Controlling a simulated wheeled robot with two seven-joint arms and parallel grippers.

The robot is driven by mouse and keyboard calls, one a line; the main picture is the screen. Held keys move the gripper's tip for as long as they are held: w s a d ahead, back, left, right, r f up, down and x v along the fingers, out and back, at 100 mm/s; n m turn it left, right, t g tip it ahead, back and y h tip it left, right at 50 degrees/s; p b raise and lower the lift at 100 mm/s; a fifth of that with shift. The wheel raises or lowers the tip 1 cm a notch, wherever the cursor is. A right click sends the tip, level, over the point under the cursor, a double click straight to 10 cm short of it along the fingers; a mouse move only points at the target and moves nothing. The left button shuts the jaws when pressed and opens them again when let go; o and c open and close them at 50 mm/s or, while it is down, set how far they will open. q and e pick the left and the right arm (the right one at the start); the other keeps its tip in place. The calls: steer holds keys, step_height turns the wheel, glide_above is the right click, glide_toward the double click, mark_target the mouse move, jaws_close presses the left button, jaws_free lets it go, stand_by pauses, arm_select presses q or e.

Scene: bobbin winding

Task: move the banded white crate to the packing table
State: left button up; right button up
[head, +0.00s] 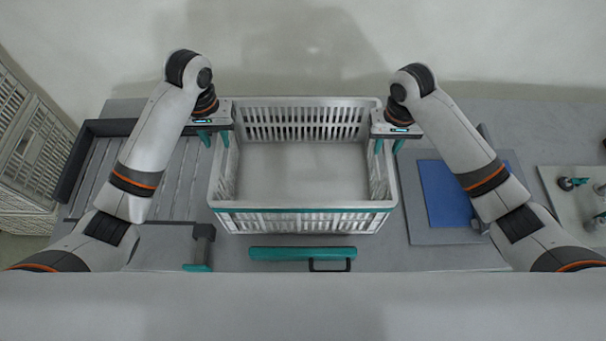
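The white crate (300,222) stands on the grey work surface in the middle of the head view, upright and empty, with slotted walls and a teal band along its near rim. My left gripper (214,138) is at the crate's left wall, with its two teal fingers apart, one on each side of the rim. My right gripper (388,146) is at the right wall in the same way, fingers apart. I see no clear contact between the fingers and the walls. I cannot pick out the packing table with certainty.
A dark-framed slatted rack (178,178) lies left of the crate. A teal bar (300,253) with a black handle is in front of it. A blue sheet (443,195) on a grey mat and a pale board (572,205) with small fittings lie right. Stacked pale crates (38,150) stand far left.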

step_height(320, 180, up, 10)
steer(key=shift+f, duration=0.25)
stand_by(0.5)
